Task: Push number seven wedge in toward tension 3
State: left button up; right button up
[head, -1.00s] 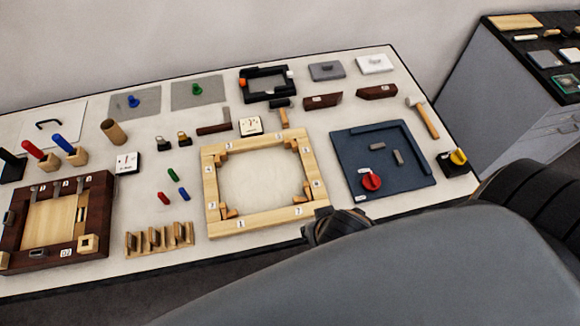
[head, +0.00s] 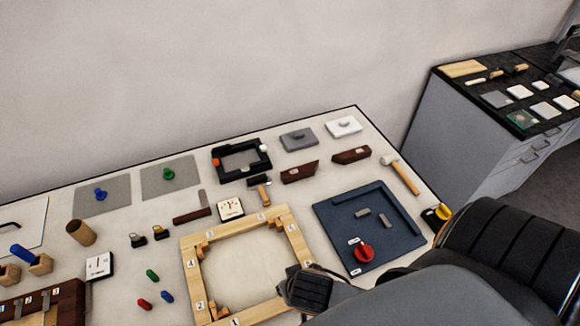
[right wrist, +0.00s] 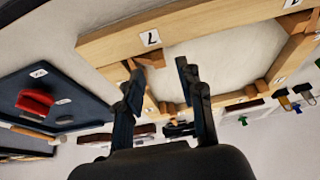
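The pale wooden frame (head: 222,233) lies on the bench with small wedges at its inner corners. Its lower right corner is hidden behind my right gripper (head: 306,287) in the head view. In the right wrist view, a label reading 7 (right wrist: 151,39) is on the frame's rail (right wrist: 115,46), with a wooden wedge (right wrist: 152,60) at the corner nearby. My right gripper (right wrist: 160,76) is open, its fingers apart in front of that corner; contact cannot be told. A white dial gauge (head: 230,208) stands behind the frame; its reading is too small to tell. My left gripper is out of view.
A blue tray (head: 327,225) with a red knob (head: 364,252) lies right of the frame. A hammer (head: 403,176) lies beyond it. Small coloured pegs (head: 152,275) lie left of the frame. A grey cabinet (head: 455,125) stands at the right.

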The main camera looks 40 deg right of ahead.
jog(key=shift+x, duration=1.1)
jog(key=shift+f, duration=0.3)
